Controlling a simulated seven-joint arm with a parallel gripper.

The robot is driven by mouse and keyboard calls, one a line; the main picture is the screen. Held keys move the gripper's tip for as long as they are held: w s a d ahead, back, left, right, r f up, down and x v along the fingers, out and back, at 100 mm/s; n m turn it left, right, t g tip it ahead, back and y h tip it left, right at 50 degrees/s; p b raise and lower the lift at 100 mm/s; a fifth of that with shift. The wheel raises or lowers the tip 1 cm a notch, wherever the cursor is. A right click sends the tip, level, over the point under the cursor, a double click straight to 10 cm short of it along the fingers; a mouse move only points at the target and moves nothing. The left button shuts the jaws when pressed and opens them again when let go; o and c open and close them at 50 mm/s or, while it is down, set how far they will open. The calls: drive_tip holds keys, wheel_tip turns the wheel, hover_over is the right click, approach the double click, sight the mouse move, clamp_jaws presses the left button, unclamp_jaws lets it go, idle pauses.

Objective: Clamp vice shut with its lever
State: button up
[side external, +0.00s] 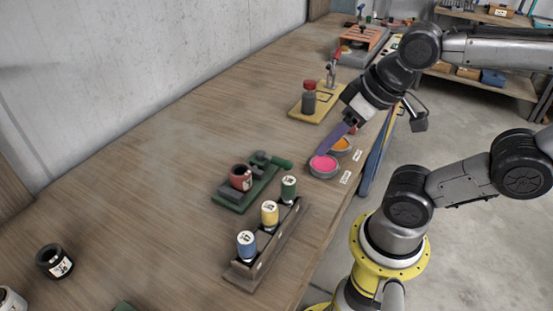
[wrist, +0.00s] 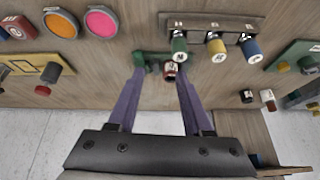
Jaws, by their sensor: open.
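The vice (side external: 233,199) is a green base with grey blocks, on the wooden bench in the middle of the side view. A dark red spool (side external: 241,178) stands upright at it; I cannot tell whether the jaws touch it. A green handle (side external: 279,162), apparently the lever, sticks out at the vice's far right end. My gripper (side external: 322,153) has long purple fingers and is open and empty. It points down, right of the vice and in front of the pink bowl in the side view. In the wrist view, the vice (wrist: 150,58) and spool (wrist: 170,70) show beyond and between the fingertips (wrist: 160,76).
A rack (side external: 245,270) with blue, yellow and green spools stands close to the vice. A pink bowl (side external: 324,170) and an orange bowl (side external: 343,143) lie near the bench edge.

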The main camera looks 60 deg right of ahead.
drive_tip(key=shift+s+m, duration=0.1)
drive_tip(key=shift+m, duration=0.5)
drive_tip(key=shift+c, duration=1.2)
drive_tip(key=m, duration=0.1)
drive_tip(key=r+m, duration=0.1)
drive_tip(key=m, duration=0.1)
drive_tip(key=shift+w+d, duration=0.2)
drive_tip(key=shift+d, duration=0.15)
clamp_jaws()
drive_tip(key=w+r+m+g+h, duration=0.15)
drive_tip(key=w+m+g, duration=0.25)
drive_tip(key=w+m, duration=0.7)
drive_tip(key=w+a+f+m+g+h, duration=0.1)
drive_tip(key=w+a+f+h, duration=0.1)
drive_tip(key=a+f, duration=0.3)
drive_tip(key=shift+w+a+f+m+g, duration=0.15)
drive_tip(key=shift+w+f+m+g, duration=0.15)
drive_tip(key=shift+w+m, duration=0.15)
